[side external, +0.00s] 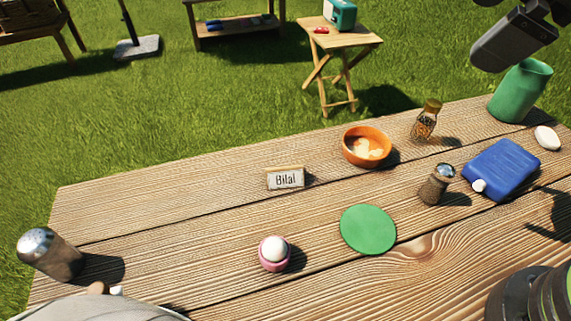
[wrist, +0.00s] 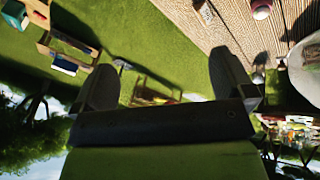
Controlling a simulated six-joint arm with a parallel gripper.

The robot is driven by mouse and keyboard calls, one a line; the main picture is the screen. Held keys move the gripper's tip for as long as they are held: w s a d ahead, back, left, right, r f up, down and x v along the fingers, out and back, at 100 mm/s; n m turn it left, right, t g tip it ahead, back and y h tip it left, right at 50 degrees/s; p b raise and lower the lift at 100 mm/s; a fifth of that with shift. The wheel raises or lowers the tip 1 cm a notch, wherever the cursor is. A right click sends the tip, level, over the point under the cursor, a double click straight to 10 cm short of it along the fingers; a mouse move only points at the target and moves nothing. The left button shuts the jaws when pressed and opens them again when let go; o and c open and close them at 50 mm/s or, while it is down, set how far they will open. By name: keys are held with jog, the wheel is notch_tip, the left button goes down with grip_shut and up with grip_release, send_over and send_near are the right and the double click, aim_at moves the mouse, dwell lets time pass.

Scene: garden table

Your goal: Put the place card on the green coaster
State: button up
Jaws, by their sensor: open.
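The place card (side external: 286,179), a small block with a pale face reading "Bilal", stands on the wooden table left of centre. In the wrist view it appears small near the top edge (wrist: 207,12). The green coaster (side external: 368,229) is a flat round disc lying bare on the table, to the right of the card and nearer the camera. I cannot make it out in the wrist view. My gripper (wrist: 163,62) is open, with its two dark fingers wide apart and nothing between them. It is away from the card; a dark part of my arm shows at the top right of the side view.
Near the coaster are a pink egg cup with an egg (side external: 274,253), a shaker (side external: 437,184) and an orange bowl (side external: 367,147). A large shaker (side external: 50,254) stands left. Bare wood separates card and coaster.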

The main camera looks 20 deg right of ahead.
jog(key=w+a+f+n, duration=0.5)
jog(key=a+n, duration=0.1)
jog(key=n, duration=0.1)
jog(key=n+h, duration=0.2)
jog(key=n, duration=1.4)
send_near(285, 168)
jog(key=d, duration=0.1)
jog(key=x, duration=0.4)
jog(key=shift+w+a+f, duration=0.15)
jog(key=shift+w+f, duration=0.05)
jog(key=shift+w, duration=0.05)
jog(key=shift+g, duration=0.3)
jog(key=shift+a+x, duration=0.2)
jog(key=shift+x, duration=1.25)
jog(key=shift+a+x, duration=0.2)
jog(key=shift+x, duration=1.3)
jog(key=shift+c, duration=0.2)
jog(key=c, duration=1)
